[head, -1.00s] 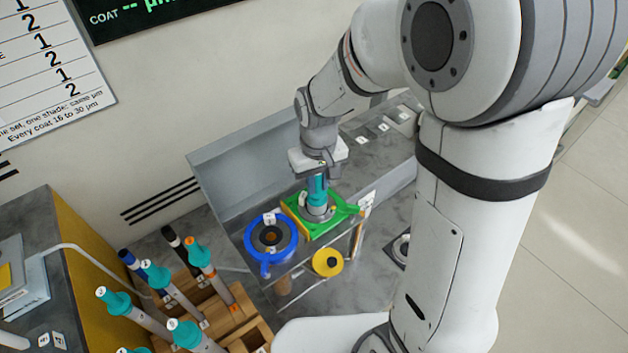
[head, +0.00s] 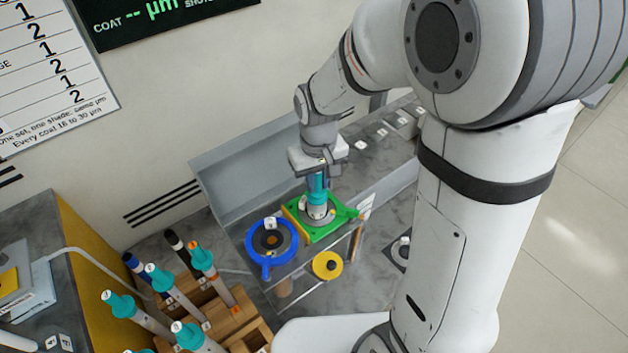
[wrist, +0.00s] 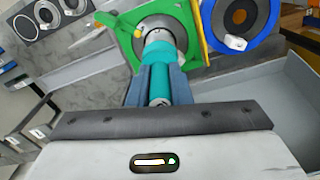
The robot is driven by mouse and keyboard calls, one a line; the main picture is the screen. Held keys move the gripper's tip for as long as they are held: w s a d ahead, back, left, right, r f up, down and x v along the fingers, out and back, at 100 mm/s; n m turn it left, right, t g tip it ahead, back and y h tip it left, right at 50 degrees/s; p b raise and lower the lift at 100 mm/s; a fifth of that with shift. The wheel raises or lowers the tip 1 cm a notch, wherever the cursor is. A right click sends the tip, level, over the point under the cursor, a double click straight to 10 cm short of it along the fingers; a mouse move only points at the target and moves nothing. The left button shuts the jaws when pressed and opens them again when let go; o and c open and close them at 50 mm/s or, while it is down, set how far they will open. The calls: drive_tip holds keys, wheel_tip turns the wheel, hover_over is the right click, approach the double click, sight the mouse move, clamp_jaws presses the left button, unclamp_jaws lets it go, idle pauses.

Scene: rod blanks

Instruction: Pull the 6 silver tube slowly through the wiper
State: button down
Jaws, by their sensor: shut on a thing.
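My gripper (head: 318,172) is shut on the teal cap of the silver tube (head: 317,211), which stands upright in the round opening of the green wiper (head: 341,228). In the head view a short silver length shows between the teal cap and the wiper; the lower part is hidden inside it. The wrist view shows the teal cap (wrist: 160,65) between the fingers and the green wiper plate (wrist: 125,35) beyond it.
A blue ring fixture (head: 251,240) stands left of the wiper, and a yellow disc (head: 327,265) sits in front. Wooden racks (head: 236,316) hold several teal-capped tubes at the lower left. A grey panel (head: 240,168) rises behind the wiper.

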drive_tip(key=shift+r+p, duration=3.1)
drive_tip(key=shift+r, duration=1.3)
wheel_tip(320, 180, up, 11)
drive_tip(key=p, duration=0.8)
wheel_tip(320, 180, up, 10)
drive_tip(key=p, duration=0.7)
drive_tip(key=shift+p, duration=0.35)
wheel_tip(320, 180, up, 3)
drive_tip(key=shift+r+p, duration=0.15)
drive_tip(key=shift+p, duration=1.05)
